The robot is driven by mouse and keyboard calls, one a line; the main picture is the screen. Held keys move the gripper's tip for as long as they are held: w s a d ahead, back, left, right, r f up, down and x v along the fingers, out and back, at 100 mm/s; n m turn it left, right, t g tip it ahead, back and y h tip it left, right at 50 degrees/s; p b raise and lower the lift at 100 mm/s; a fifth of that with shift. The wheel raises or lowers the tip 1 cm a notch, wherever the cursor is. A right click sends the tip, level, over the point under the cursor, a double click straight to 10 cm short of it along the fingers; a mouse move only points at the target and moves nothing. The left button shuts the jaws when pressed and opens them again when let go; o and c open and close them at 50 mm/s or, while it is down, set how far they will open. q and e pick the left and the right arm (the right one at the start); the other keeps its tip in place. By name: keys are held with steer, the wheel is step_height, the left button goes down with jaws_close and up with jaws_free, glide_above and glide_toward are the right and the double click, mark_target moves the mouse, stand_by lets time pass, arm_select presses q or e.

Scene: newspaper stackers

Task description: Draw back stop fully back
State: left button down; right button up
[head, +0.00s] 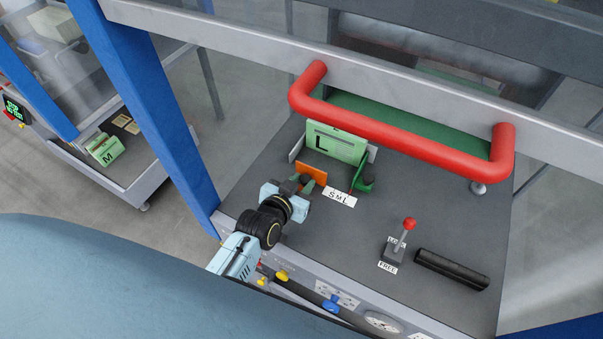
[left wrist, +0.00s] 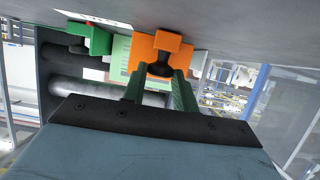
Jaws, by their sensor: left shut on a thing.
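An orange stop plate (head: 316,170) with a black knob stands on the grey deck, in front of a light green block marked L (head: 337,143). My left gripper (head: 307,184) reaches in from the front left and is shut on the stop's black knob. In the left wrist view the orange stop (left wrist: 146,50) is straight ahead, with the black knob (left wrist: 160,70) between my green fingers (left wrist: 160,85). A white S M L label (head: 340,197) lies beside the stop, with a thin red pointer close to its L end. My right gripper is not in view.
A red-knobbed lever (head: 404,237) stands between LOCK and FREE labels, leaning toward LOCK. A black bar (head: 452,269) lies to its right. A thick red guard rail (head: 400,130) hangs over the deck. A blue post (head: 150,110) stands at left.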

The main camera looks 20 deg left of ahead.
arm_select(q)
steer(key=shift+s+f, duration=0.1)
steer(key=shift+s, duration=0.05)
steer(key=c, duration=1.4)
jaws_free()
steer(key=shift+o, duration=1.4)
steer(key=shift+s, duration=0.15)
steer(key=p+v, duration=0.1)
steer(key=v, duration=1.2)
steer(key=shift+s, duration=0.1)
